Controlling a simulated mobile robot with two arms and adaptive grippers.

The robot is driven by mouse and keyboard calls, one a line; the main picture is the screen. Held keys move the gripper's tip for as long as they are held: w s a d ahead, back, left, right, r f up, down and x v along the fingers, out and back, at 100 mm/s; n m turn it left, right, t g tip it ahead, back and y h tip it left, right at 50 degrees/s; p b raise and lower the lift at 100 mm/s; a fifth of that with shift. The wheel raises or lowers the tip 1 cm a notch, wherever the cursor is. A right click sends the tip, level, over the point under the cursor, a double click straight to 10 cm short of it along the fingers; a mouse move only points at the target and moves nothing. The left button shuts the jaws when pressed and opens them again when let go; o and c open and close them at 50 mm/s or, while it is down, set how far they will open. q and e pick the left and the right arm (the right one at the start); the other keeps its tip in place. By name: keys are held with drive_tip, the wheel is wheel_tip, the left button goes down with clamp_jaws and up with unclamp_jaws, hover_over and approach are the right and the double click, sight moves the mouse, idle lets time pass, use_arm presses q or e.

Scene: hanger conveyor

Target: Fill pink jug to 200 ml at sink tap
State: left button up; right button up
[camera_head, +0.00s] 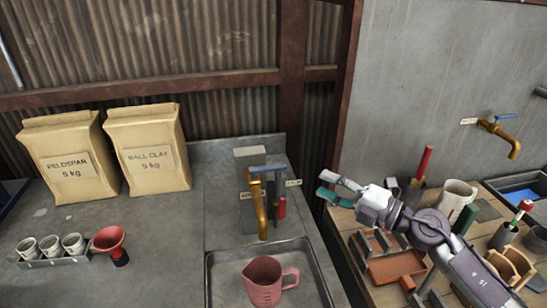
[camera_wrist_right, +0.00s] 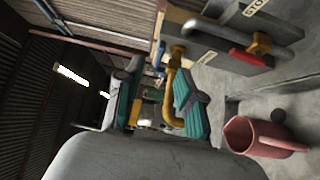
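The pink jug (camera_head: 265,285) stands upright in the sink basin (camera_head: 325,296), below the brass tap (camera_head: 261,212). No water shows falling from the spout, and I cannot read a level in the jug. The tap has a blue lever (camera_head: 267,168) on top, and a red handle (camera_head: 282,208) sits to its right. My right gripper (camera_head: 334,189) is open and empty, to the right of the tap and apart from it. In the right wrist view its teal fingertips (camera_wrist_right: 158,102) are spread, with the jug (camera_wrist_right: 252,137) to their right. My left gripper is out of view.
Two clay bags (camera_head: 148,150) stand at the back left. A rack of cups (camera_head: 52,259) and a red funnel (camera_head: 109,241) are at the left. A wooden bench (camera_head: 380,295) with pots and tools is at the right. A second brass tap (camera_head: 500,135) is on the right wall.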

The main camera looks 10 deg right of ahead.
sight(282, 168)
drive_tip(key=shift+n+g, duration=0.3)
drive_tip(key=shift+n, duration=0.1)
drive_tip(key=p+x, duration=0.2)
drive_tip(key=x, duration=0.4)
drive_tip(key=p+x, duration=0.2)
drive_tip(key=x, duration=0.4)
drive_tip(key=shift+s+a+r, duration=0.15)
drive_tip(key=shift+s+a, duration=0.05)
drive_tip(key=shift+a, duration=0.05)
drive_tip(key=shift+w+a, duration=0.4)
drive_tip(key=shift+c, duration=0.6)
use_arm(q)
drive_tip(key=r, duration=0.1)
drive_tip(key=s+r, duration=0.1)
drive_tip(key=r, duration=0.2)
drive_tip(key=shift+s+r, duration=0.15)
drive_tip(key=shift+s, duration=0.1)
use_arm(e)
clamp_jaws()
